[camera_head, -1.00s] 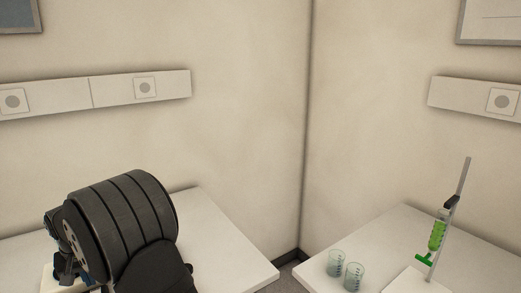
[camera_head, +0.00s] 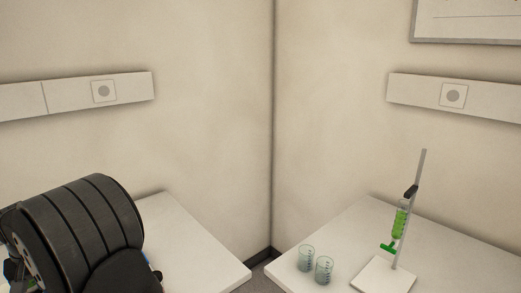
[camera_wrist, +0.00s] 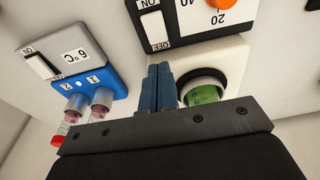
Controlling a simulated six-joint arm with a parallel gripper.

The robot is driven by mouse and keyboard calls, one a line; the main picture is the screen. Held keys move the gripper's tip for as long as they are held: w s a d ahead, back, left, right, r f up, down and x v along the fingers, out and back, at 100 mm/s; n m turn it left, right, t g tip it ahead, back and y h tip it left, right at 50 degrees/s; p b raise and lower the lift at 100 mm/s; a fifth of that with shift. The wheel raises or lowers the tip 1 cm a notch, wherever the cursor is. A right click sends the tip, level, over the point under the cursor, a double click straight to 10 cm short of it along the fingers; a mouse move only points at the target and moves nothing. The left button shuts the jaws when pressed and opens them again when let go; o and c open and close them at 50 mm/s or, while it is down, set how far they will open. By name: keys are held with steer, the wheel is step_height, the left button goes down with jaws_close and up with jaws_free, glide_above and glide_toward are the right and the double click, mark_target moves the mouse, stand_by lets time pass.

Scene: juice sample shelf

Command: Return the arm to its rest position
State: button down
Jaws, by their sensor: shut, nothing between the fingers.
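My gripper (camera_wrist: 158,88) shows in the wrist view with its blue fingers together and nothing between them. Just right of the fingers, a round holder with a green-labelled item (camera_wrist: 203,93) sits in a cream-coloured device (camera_wrist: 234,60). I cannot tell whether the fingers touch that device. In the head view, a black ribbed part of my arm fills the lower left, and my fingers are hidden there.
A blue and grey cooler block (camera_wrist: 70,75) holds tubes (camera_wrist: 101,100). Glass beakers (camera_head: 324,269) stand on the right table (camera_head: 345,240), beside a stand (camera_head: 408,225) with a green-filled column (camera_head: 400,222). The left table (camera_head: 195,235) has bare surface.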

step_height(320, 180, down, 6)
steer(key=shift+f, duration=0.25)
steer(key=shift+r, duration=0.15)
step_height(320, 180, up, 6)
steer(key=shift+f, duration=0.1)
steer(key=shift+r, duration=0.25)
step_height(320, 180, down, 6)
steer(key=shift+f, duration=0.25)
steer(key=s+d+r, duration=0.1)
steer(key=s+r, duration=0.1)
steer(key=r, duration=0.6)
steer(key=s+d+r, duration=0.1)
steer(key=d+r, duration=0.1)
steer(key=r, duration=0.6)
step_height(320, 180, down, 7)
steer(key=a, duration=0.1)
steer(key=shift+w+r, duration=0.15)
steer(key=shift+w, duration=0.25)
